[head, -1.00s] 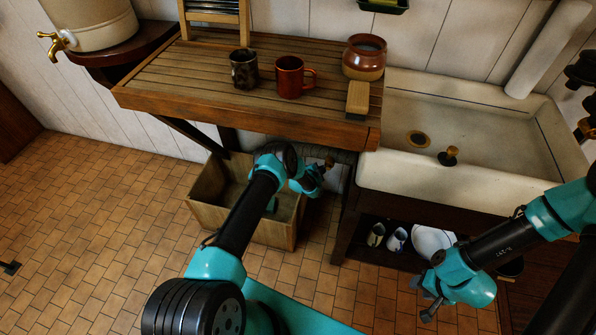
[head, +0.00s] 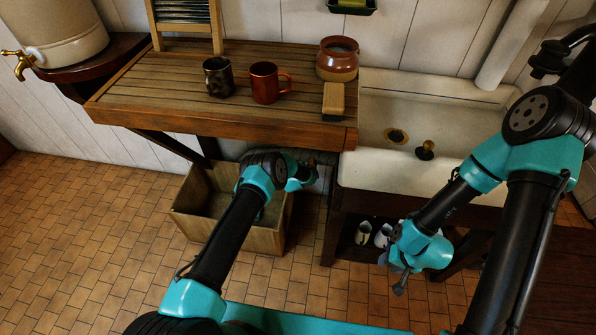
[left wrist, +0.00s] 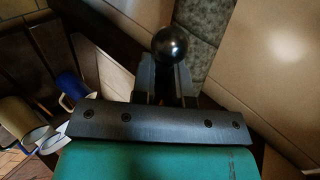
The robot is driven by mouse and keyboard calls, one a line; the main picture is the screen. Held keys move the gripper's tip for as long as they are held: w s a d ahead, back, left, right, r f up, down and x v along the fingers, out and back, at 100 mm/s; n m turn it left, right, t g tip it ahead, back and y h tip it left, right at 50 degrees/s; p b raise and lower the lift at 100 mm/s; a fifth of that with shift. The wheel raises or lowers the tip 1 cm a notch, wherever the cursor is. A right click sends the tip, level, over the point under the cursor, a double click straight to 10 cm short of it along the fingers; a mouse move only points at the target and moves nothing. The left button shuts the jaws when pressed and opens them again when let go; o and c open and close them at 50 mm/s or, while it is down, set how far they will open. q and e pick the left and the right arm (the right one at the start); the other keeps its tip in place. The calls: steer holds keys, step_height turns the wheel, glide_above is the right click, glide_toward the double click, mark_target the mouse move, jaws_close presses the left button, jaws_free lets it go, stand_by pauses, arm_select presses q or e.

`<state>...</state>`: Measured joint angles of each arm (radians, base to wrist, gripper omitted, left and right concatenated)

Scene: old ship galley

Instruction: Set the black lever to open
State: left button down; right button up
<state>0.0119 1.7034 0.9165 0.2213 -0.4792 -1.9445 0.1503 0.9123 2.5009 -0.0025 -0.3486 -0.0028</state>
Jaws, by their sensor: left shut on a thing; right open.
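The black lever shows in the left wrist view as a glossy round black knob (left wrist: 170,44) between the fingertips of my left gripper (left wrist: 165,78). That gripper is shut on it. The lever's shaft and base are hidden, so its setting cannot be read. In the head view my left gripper (head: 303,178) is under the right part of the wooden counter; the lever cannot be made out there. My right gripper (head: 398,282) is open and empty, low in front of the shelf under the sink.
A wooden counter (head: 200,116) with a dark mug (head: 217,77), red mug (head: 265,83), brown pot (head: 338,60) and wooden block (head: 333,99) overhangs my left gripper. A wooden crate (head: 262,238) stands below. The sink (head: 375,172) is at right. Floor at left is clear.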

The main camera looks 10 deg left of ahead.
arm_select(q)
steer(key=shift+r+y, duration=0.2)
steer(key=shift+y, duration=0.1)
stand_by(0.4)
steer(key=c, duration=1.1)
jaws_free()
steer(key=shift+c, duration=0.2)
steer(key=shift+s, duration=0.1)
